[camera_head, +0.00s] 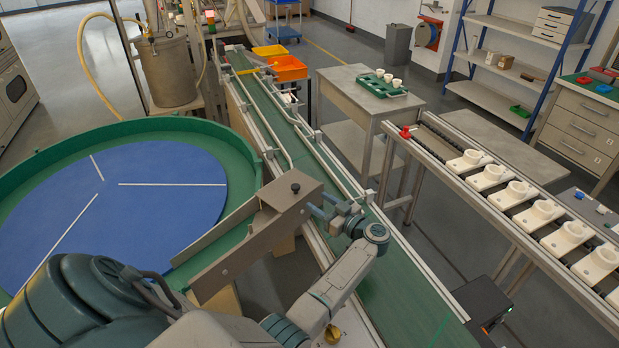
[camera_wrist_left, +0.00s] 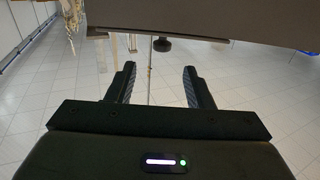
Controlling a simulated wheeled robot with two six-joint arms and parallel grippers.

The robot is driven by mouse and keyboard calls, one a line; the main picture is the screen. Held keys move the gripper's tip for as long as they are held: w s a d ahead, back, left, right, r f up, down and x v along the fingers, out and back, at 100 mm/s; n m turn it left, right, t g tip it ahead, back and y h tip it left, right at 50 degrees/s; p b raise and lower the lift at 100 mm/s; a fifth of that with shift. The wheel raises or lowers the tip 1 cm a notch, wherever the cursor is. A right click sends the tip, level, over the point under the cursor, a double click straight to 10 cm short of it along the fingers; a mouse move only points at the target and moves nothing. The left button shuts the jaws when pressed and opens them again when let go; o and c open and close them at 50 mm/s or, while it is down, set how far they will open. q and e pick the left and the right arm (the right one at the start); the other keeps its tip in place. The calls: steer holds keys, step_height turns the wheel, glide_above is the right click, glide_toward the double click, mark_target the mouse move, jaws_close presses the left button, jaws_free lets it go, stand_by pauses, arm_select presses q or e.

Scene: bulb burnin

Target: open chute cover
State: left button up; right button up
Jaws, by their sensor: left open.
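The metal chute (camera_head: 238,250) slopes between the blue turntable and the green belt. Its box-like cover (camera_head: 283,200) sits at the upper end, with a small black knob (camera_head: 295,187) on top; it looks closed. My left gripper (camera_head: 318,205) is just right of the cover, with its fingers toward it. In the left wrist view the gripper (camera_wrist_left: 158,78) is open and empty. There the dark knob (camera_wrist_left: 162,45) shows beyond the fingertips, lined up with the gap, below a grey plate (camera_wrist_left: 220,22). My right gripper is not in view.
The blue turntable (camera_head: 150,205) with a green rim lies at left. The green conveyor belt (camera_head: 385,290) with side rails runs under my left arm. At right, a rack (camera_head: 505,215) holds several white sockets. A table (camera_head: 345,90) carries a green tray with white cups.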

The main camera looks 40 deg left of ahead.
mark_target(299, 189)
arm_select(q)
steer(key=a+b, duration=0.1)
steer(key=a, duration=0.2)
steer(key=a+b, duration=0.1)
steer(key=a, duration=0.2)
steer(key=a+b, duration=0.2)
steer(key=a, duration=0.1)
steer(key=shift+w+a, duration=0.2)
steer(key=shift+w, duration=0.15)
steer(key=shift+a+r, duration=0.25)
steer(key=shift+a, duration=0.45)
jaws_close()
